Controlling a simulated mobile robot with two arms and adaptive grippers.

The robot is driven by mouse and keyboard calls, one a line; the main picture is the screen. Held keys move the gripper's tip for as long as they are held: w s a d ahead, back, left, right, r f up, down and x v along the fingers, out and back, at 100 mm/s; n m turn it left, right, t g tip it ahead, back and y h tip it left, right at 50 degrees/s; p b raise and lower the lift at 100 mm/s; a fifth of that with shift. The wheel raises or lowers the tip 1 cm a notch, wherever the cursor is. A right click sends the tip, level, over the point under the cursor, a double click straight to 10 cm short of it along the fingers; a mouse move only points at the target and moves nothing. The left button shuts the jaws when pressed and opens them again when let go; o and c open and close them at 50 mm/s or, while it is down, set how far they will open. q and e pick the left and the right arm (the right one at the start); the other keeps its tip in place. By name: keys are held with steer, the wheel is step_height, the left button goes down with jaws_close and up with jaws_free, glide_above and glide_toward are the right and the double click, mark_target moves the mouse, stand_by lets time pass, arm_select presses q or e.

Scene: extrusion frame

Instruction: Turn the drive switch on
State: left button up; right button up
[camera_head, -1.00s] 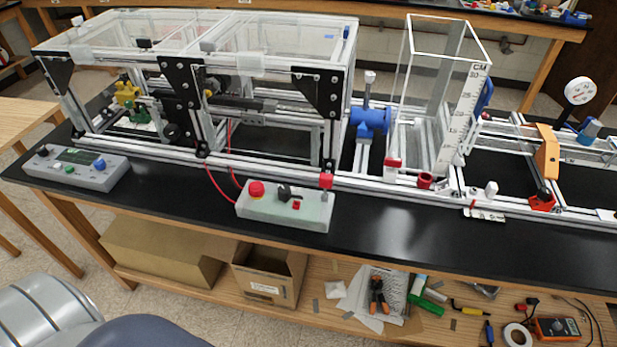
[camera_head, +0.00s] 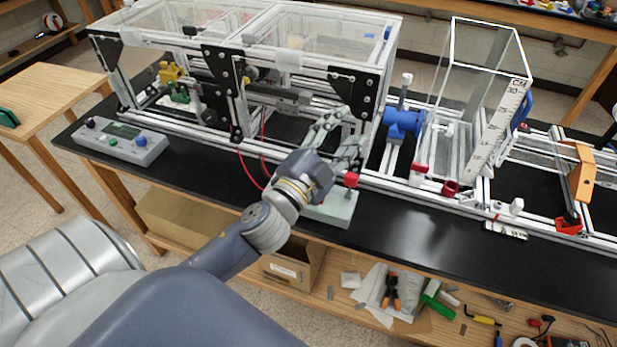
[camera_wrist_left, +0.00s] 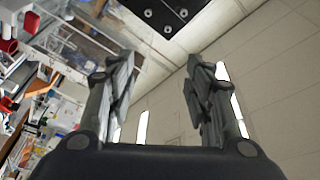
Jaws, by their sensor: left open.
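A pale grey-green control box (camera_head: 335,207) lies on the black bench top near its front edge. My left arm and gripper cover most of it, so the switch on it is hidden. My left gripper (camera_head: 342,138) is open and appears above and behind the box in the head view, in front of the frame's bracketed corner. In the left wrist view the two fingers (camera_wrist_left: 158,75) stand wide apart with nothing between them. My right gripper is not in view.
A second grey box (camera_head: 120,142) with a green display and blue knob sits at the bench's left end. The aluminium extrusion frame (camera_head: 400,183) runs along the bench. A clear tank (camera_head: 470,100) stands at right. The front right bench top is clear.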

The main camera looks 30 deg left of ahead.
arm_select(q)
steer(key=s+d+r+m+g+h, duration=0.2)
steer(key=d+r+m+g+h, duration=0.15)
steer(key=d+m+h, duration=0.6)
steer(key=s+d+r+m+g+h, duration=0.2)
steer(key=d+r+m+g+h, duration=0.3)
steer(key=m, duration=0.7)
steer(key=a+f+m+g+y, duration=0.3)
steer(key=a+f+m, duration=0.15)
steer(key=f, duration=0.35)
steer(key=a+f+m+g+y, duration=0.3)
steer(key=a+f+y, duration=0.15)
steer(key=f, duration=0.35)
steer(key=a+f+n+g+y, duration=0.1)
steer(key=a+f+y, duration=0.15)
steer(key=a, duration=0.55)
steer(key=a+f+y, duration=0.1)
steer(key=a+y, duration=0.3)
steer(key=a, duration=0.3)
steer(key=p+x, duration=0.2)
steer(key=x, duration=0.2)
steer(key=w+p+x, duration=0.1)
steer(key=x, duration=0.4)
steer(key=shift+d+r+p, duration=0.15)
steer(key=shift+d+p, duration=0.05)
steer(key=shift+p, duration=0.15)
steer(key=shift+w+f, duration=0.15)
steer(key=shift+f, duration=0.35)
